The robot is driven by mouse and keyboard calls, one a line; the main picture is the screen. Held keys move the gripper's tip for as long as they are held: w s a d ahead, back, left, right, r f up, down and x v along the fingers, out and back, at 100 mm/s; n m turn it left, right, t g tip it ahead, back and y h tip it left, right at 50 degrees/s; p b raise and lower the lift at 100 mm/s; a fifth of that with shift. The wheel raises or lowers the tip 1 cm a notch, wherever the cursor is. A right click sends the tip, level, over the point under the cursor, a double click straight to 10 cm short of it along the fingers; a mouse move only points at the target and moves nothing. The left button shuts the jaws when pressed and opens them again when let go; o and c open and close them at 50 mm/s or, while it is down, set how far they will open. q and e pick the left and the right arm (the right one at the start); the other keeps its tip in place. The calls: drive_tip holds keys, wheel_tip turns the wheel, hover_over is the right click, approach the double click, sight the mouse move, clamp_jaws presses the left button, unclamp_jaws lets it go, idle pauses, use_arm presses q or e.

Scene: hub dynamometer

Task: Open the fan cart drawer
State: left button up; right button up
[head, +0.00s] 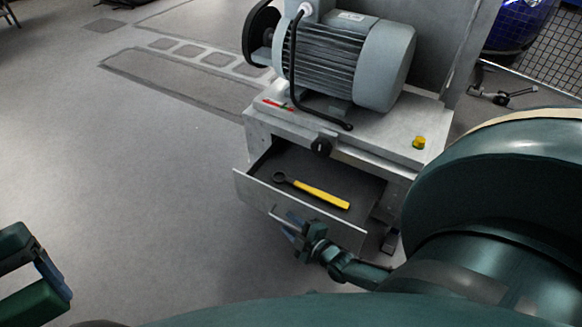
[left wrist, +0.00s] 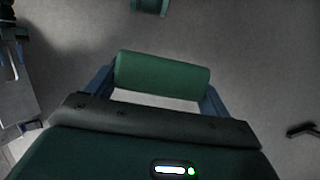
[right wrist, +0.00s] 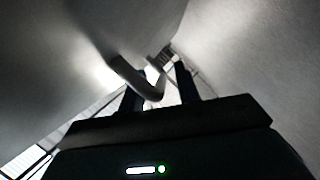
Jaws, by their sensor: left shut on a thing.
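The fan cart drawer (head: 302,211) stands pulled out from the cart's front, with a yellow-handled wrench (head: 318,193) lying in it. My right gripper (head: 289,226) is at the outside of the drawer front, by its handle. In the right wrist view, the grey curved handle (right wrist: 137,80) reaches between the right gripper's fingers (right wrist: 157,85), which stand apart with a bright gap beside it. My left gripper (head: 52,273) is at the lower left, away from the cart, shut on a green cylinder (left wrist: 162,75).
A grey motor (head: 350,60) with a black cable sits on the cart top (head: 385,133), beside a yellow button (head: 419,142). A wire mesh panel (head: 545,55) stands at the upper right.

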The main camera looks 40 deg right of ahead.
use_arm(q)
drive_tip(key=shift+r+p, duration=0.3)
use_arm(e)
drive_tip(key=shift+s+r, duration=0.15)
drive_tip(key=shift+s, duration=0.25)
use_arm(q)
wheel_tip(320, 180, up, 4)
drive_tip(key=p, duration=0.4)
drive_tip(key=shift+r, duration=0.1)
use_arm(e)
drive_tip(key=v, duration=1.1)
drive_tip(key=shift+s, duration=0.1)
